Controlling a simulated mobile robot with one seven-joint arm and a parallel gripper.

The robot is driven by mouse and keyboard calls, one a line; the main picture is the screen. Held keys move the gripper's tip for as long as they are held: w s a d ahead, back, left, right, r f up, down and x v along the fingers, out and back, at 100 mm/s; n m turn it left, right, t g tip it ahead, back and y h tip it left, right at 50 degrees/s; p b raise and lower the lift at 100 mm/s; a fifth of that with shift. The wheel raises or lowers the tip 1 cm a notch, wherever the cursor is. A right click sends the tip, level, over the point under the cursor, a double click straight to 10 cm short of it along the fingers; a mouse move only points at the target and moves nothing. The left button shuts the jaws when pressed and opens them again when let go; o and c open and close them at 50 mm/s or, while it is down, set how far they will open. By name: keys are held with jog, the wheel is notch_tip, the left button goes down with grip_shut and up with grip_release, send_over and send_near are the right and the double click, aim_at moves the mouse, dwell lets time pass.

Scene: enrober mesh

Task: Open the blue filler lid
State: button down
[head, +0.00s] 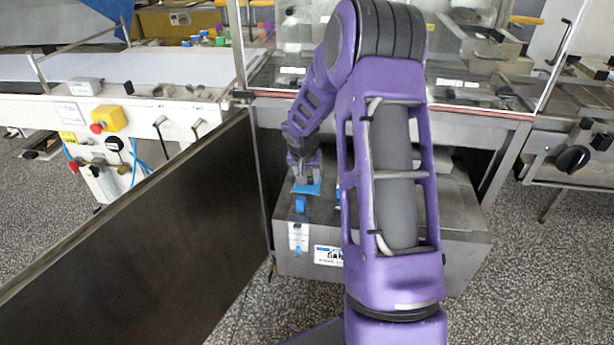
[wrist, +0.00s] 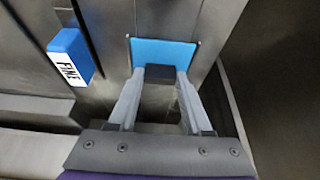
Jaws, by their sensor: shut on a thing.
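The blue filler lid (head: 308,189) is a small flat blue panel on the metal machine housing, left of my arm in the head view. In the wrist view the lid (wrist: 163,52) is at the upper middle, with a dark block, seemingly its handle, in front of it. My gripper (wrist: 160,78) is shut on this dark block, a fingertip on each side. In the head view my gripper (head: 304,174) is small and sits just above the lid. How far the lid is tilted is hard to tell.
A blue block labelled FINE (wrist: 70,58) is left of the lid, close to my left finger. A large dark open door panel (head: 150,225) stands at the left. The metal housing (head: 420,245) extends right, behind my arm. A conveyor (head: 150,68) runs at the back left.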

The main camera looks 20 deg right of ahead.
aim_at(306, 187)
jog(key=shift+w+d+p, duration=0.15)
jog(key=shift+w+d, duration=0.4)
jog(key=shift+w, duration=0.3)
jog(key=shift+w+d+p, duration=0.15)
jog(key=shift+w+d, duration=0.4)
jog(key=shift+w, duration=0.25)
jog(key=shift+w+d+p, duration=0.15)
jog(key=shift+w+d, duration=0.4)
jog(key=shift+w, duration=0.3)
jog(key=shift+c, duration=1.6)
grip_release()
jog(key=p+v, duration=0.2)
jog(key=v, duration=1.5)
jog(key=shift+r, duration=0.25)
